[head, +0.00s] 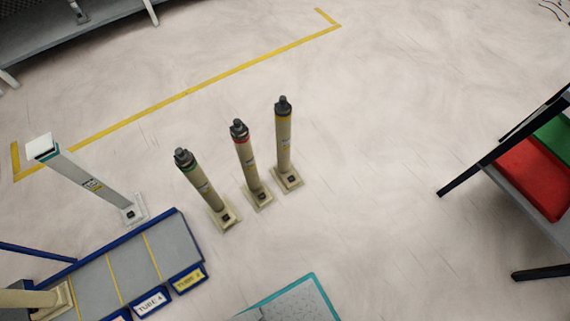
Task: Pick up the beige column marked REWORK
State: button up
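Three beige columns with dark caps stand upright on square beige bases on the floor, mid-picture in the head view. The left one has a green band (201,187), the middle one a red band (247,165), and the right one a yellow band (284,145). Each carries a small label, too small to read, so I cannot tell which says REWORK. Part of another beige column (28,298) shows at the lower left edge, with its base on a grey platform; its upper part is out of frame. My gripper is not in view.
A white column (93,184) stands left of the beige ones. The blue-edged grey platform (180,240) has tags reading TUBE. A teal-edged pale surface (300,300) is at the bottom. A dark-framed rack with red and green panels (535,178) is right. Floor between is clear.

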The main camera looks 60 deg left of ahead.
aim_at(260, 196)
jog(key=i, duration=0.65)
jog(key=u, duration=3.7)
jog(key=i, duration=0.5)
jog(key=z, duration=0.1)
